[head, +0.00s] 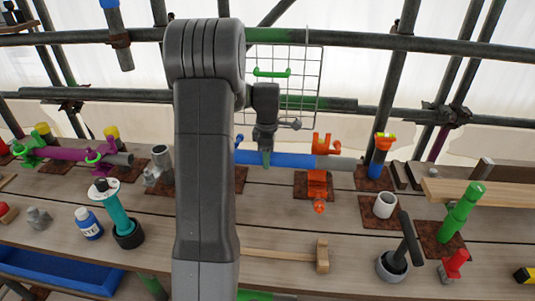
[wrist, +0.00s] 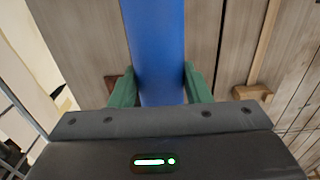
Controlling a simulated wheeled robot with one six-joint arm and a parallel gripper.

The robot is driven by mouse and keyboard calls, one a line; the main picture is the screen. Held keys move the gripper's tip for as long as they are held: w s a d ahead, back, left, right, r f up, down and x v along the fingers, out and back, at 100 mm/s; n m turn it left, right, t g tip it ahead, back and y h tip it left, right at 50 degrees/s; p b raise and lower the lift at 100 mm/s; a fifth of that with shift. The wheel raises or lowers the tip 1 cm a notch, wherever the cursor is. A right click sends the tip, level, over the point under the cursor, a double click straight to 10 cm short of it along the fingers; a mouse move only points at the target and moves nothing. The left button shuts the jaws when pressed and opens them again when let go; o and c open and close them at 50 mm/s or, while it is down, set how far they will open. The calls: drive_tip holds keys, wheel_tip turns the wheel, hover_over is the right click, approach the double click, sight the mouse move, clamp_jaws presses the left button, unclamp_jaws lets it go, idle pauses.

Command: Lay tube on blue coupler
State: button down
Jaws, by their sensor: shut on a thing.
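My gripper (head: 266,158) is shut on the blue tube (head: 293,160), its green fingers on either side of it. The wrist view shows the blue tube (wrist: 155,45) between the fingers (wrist: 160,92). The tube lies about level above the bench, its grey right end (head: 343,163) bare. Its left part is hidden behind my arm. A small blue part (head: 239,140) shows just right of my arm, perhaps the blue coupler; the rest is hidden. An orange coupler (head: 317,184) stands at the tube's right part, with orange pieces above and below it; contact is unclear.
A wire rack (head: 300,85) hangs behind my gripper.

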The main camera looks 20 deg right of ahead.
drive_tip(key=shift+f+b, duration=1.45)
drive_tip(key=shift+f, duration=1.05)
drive_tip(key=shift+c, duration=0.4)
unclamp_jaws()
drive_tip(key=shift+f, duration=0.1)
drive_tip(key=shift+r+p, duration=3.15)
drive_tip(key=shift+r, duration=1.4)
